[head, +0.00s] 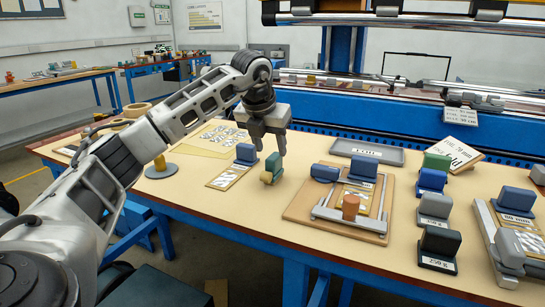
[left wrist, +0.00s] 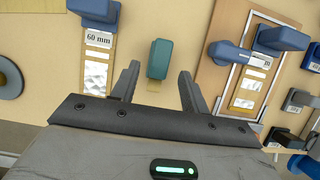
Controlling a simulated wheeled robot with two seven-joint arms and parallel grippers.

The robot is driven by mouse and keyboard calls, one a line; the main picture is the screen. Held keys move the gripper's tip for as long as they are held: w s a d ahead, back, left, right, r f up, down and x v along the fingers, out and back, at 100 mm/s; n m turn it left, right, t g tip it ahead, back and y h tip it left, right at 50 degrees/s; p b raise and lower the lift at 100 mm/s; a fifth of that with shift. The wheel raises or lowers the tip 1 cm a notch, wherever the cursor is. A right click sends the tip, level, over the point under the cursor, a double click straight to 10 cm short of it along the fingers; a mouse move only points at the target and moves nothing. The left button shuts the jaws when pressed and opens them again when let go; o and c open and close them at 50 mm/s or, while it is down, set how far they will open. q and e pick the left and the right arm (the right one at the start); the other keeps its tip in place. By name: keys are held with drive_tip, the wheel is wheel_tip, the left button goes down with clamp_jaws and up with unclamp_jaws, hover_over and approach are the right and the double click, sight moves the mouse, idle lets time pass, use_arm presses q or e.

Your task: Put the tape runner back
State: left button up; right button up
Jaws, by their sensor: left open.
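In the left wrist view the two fingers (left wrist: 159,80) stand on either side of the yellowish end, with gaps on both sides. Nothing is held. My right gripper is not in view.
A blue block on a "60 mm" card (head: 245,153) stands just left. A wooden board (head: 300,212) with blue holders and a metal frame lies right. Several labelled blocks (head: 435,206) stand farther right.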

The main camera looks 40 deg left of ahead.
sight(265, 174)
use_arm(q)
drive_tip(key=v, duration=0.7)
idle(0.4)
